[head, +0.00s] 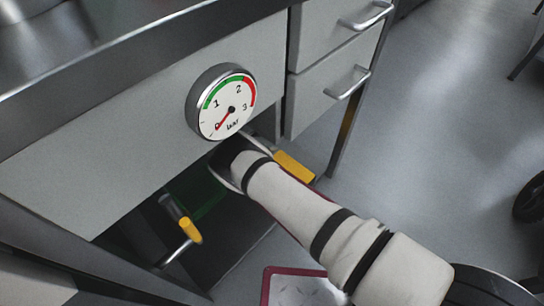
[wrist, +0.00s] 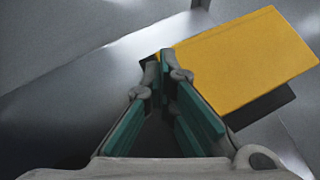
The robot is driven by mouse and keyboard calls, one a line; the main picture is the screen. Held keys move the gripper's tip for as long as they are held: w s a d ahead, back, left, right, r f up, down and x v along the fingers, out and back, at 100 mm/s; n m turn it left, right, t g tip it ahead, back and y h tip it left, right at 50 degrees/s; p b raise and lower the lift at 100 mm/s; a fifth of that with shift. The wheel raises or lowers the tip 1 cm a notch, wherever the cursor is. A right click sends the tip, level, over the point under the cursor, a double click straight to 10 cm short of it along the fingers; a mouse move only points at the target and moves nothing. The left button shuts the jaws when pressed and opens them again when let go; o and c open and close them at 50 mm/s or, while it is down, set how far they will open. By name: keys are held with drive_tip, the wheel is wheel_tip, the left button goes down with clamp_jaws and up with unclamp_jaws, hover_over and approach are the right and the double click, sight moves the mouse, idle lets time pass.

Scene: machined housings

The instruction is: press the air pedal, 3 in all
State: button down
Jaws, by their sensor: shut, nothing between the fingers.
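In the wrist view, a flat yellow plate (wrist: 245,60), likely the air pedal, lies just beyond and to the right of my fingertips. A yellow piece (head: 295,166) also shows in the head view, right of my arm's end and low beside the bench. My gripper (wrist: 166,66) is shut and empty, its tips close to the plate's left edge. I cannot tell whether they touch it. In the head view my arm hides the gripper. The round gauge (head: 221,103) on the bench front has its red needle near 0.
A lever with a yellow grip (head: 190,230) sticks out under the bench, left of my arm. Drawers with metal handles (head: 348,84) stand at the upper right. A red-edged plate (head: 300,287) lies low in front. The grey floor (head: 440,130) at right is mostly clear.

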drive_tip(key=shift+s+d+f, duration=0.3)
drive_tip(key=shift+d+f, duration=0.05)
drive_tip(key=shift+f, duration=0.25)
drive_tip(key=shift+s+d+f, duration=0.25)
drive_tip(key=shift+d+f, duration=0.1)
drive_tip(key=shift+f, duration=0.2)
idle(1.5)
drive_tip(key=shift+r, duration=0.1)
drive_tip(key=shift+w+a+r, duration=0.25)
drive_tip(key=shift+a+r, duration=0.05)
drive_tip(key=shift+r, duration=0.25)
drive_tip(key=shift+w+a+r, duration=0.2)
drive_tip(key=shift+a+r, duration=0.1)
drive_tip(key=shift+r, duration=0.25)
drive_tip(key=shift+w+a+r, duration=0.3)
drive_tip(key=shift+a+r, duration=0.05)
drive_tip(key=shift+r, duration=0.4)
drive_tip(key=shift+w+a+r, duration=0.25)
drive_tip(key=shift+a+r, duration=0.1)
drive_tip(key=shift+r, duration=0.4)
drive_tip(key=shift+w+a+r, duration=0.3)
drive_tip(key=shift+a+r, duration=0.05)
drive_tip(key=shift+r, duration=0.4)
